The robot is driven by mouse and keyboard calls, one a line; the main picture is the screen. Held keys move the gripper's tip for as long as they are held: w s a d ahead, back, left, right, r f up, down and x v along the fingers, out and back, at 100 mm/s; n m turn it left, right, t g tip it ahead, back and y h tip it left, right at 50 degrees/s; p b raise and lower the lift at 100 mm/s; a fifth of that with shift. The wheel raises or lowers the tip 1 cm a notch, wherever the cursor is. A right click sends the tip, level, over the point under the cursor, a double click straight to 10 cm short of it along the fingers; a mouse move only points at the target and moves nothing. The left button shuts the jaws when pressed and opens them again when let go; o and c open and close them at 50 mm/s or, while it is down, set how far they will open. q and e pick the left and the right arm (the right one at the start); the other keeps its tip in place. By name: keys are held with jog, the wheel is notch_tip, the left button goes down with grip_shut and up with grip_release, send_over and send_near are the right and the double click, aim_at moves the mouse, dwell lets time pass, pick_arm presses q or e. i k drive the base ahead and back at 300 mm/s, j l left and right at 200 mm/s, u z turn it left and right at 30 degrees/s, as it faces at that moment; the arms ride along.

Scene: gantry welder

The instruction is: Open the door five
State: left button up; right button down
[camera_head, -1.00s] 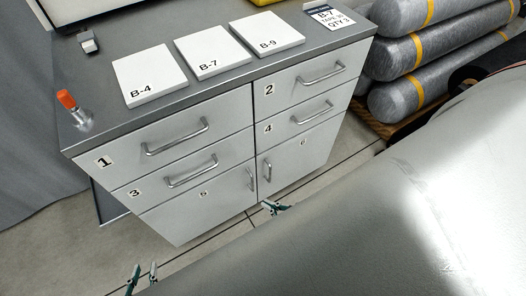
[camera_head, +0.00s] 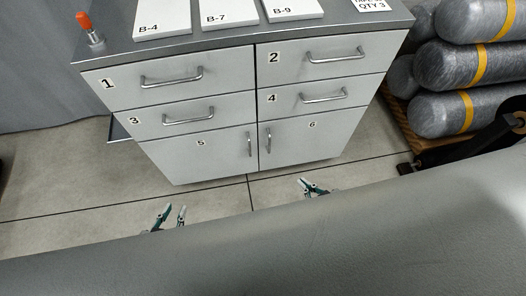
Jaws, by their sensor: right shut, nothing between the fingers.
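Door five (camera_head: 190,152) is the lower left door of the grey cabinet, marked 5, and it is closed. Its upright bar handle (camera_head: 249,144) sits near its right edge. My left gripper (camera_head: 172,214) is open and empty, low in front of the cabinet, below door five and apart from it. My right gripper (camera_head: 303,183) is shut and empty, in front of the cabinet's lower right side, apart from the handles. The rest of both grippers is hidden behind a large grey surface in the foreground.
Door six (camera_head: 312,135) with its handle (camera_head: 268,140) is beside door five, closed. Closed drawers 1 to 4 are above. White plates (camera_head: 228,15) lie on the cabinet top (camera_head: 190,42). Grey cylinders (camera_head: 465,65) are stacked at right. Floor (camera_head: 80,170) at left is clear.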

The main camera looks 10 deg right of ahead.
aim_at(202, 156)
jog(key=k+l, duration=0.15)
jog(key=l, duration=0.25)
jog(key=k+l, duration=0.15)
jog(key=l, duration=0.2)
jog(key=k+l, duration=0.1)
jog(key=l, duration=0.3)
jog(key=k+l, duration=0.15)
jog(key=l, duration=0.2)
